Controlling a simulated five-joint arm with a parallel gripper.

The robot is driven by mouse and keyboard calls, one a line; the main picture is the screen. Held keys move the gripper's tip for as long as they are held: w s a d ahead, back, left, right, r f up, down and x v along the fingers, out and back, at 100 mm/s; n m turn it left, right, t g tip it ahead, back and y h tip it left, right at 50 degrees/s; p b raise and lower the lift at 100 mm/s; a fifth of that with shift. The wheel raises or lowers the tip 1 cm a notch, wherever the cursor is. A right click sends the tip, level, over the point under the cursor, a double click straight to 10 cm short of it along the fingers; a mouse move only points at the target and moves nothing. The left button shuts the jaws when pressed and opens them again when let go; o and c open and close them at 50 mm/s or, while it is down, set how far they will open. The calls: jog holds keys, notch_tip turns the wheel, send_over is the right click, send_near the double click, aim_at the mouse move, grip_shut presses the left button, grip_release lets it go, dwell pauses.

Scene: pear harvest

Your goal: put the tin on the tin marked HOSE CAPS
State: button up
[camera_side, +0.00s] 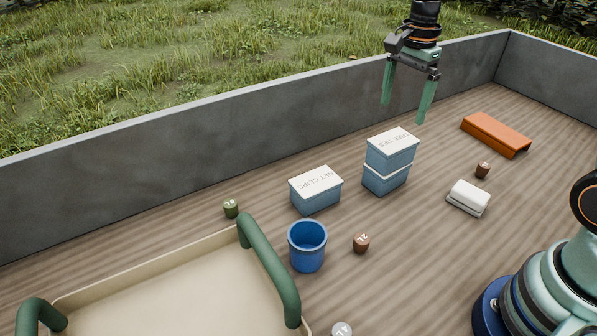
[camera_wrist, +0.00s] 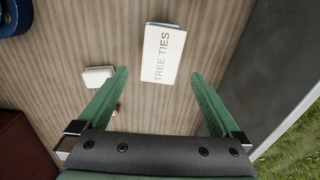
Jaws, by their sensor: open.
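A blue tin with a white lid marked TREE TIES (camera_side: 391,150) sits squarely on top of another blue tin (camera_side: 385,180) with a white lid. The lower tin's marking is hidden under the upper one. A third such tin, marked NET CLIPS (camera_side: 316,192), stands apart to the left. I see no readable HOSE CAPS marking. My gripper (camera_side: 404,112) is open and empty, raised above the stack and apart from it. In the wrist view the TREE TIES lid (camera_wrist: 163,53) lies ahead of and between the fingers.
A blue cup (camera_side: 307,247) and a beige tray with green handles (camera_side: 160,295) are at the front left. Small weights (camera_side: 361,243) are scattered about. A grey wall (camera_side: 200,134) runs behind.

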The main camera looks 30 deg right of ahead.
jog(key=s+a+r+n+t, duration=0.2)
jog(key=s+n, duration=0.4)
jog(key=n, duration=0.2)
jog(key=s+a+r+n+t, duration=0.3)
jog(key=s+n, duration=0.3)
jog(key=n, duration=0.3)
